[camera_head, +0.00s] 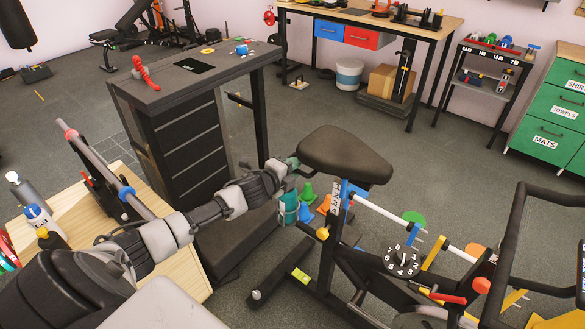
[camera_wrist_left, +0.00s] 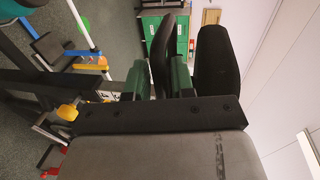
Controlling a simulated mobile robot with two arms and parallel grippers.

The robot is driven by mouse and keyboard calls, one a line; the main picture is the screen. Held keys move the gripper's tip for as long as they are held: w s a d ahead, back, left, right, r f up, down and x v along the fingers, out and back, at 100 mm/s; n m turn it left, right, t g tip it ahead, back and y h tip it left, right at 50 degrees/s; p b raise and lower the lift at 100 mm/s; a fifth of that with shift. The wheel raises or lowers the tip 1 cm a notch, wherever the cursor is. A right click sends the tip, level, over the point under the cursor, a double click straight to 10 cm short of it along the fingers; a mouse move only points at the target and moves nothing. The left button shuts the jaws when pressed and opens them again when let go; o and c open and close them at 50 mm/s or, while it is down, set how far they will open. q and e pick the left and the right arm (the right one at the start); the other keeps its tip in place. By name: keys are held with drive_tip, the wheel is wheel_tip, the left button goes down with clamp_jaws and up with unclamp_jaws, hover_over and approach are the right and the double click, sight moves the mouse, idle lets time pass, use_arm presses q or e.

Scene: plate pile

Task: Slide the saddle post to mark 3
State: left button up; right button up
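The black bike saddle (camera_head: 345,153) sits on top of the saddle post (camera_head: 338,200), which carries a white scale label with marks too small to read. A yellow knob (camera_head: 322,234) is on the frame below it; it also shows in the left wrist view (camera_wrist_left: 68,112). My left gripper (camera_head: 291,164) is at the saddle's left edge, level with it. In the left wrist view its green fingertips (camera_wrist_left: 159,80) are apart, with a dark part of the saddle (camera_wrist_left: 162,40) between or just beyond them. I cannot tell whether they clamp it. My right gripper is not in view.
A numbered black dial (camera_head: 402,261) and coloured levers are on the bike frame right of the post. A black drawer cabinet (camera_head: 190,125) and a wooden table (camera_head: 150,205) stand to the left. Teal, green and orange items stand below the saddle.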

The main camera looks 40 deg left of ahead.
use_arm(q)
drive_tip(key=shift+c, duration=0.3)
clamp_jaws()
wheel_tip(320, 180, down, 4)
drive_tip(key=shift+r+b, duration=0.1)
drive_tip(key=shift+b, duration=1.15)
drive_tip(key=shift+o, duration=0.3)
unclamp_jaws()
drive_tip(key=shift+r, duration=0.15)
drive_tip(key=v, duration=1.1)
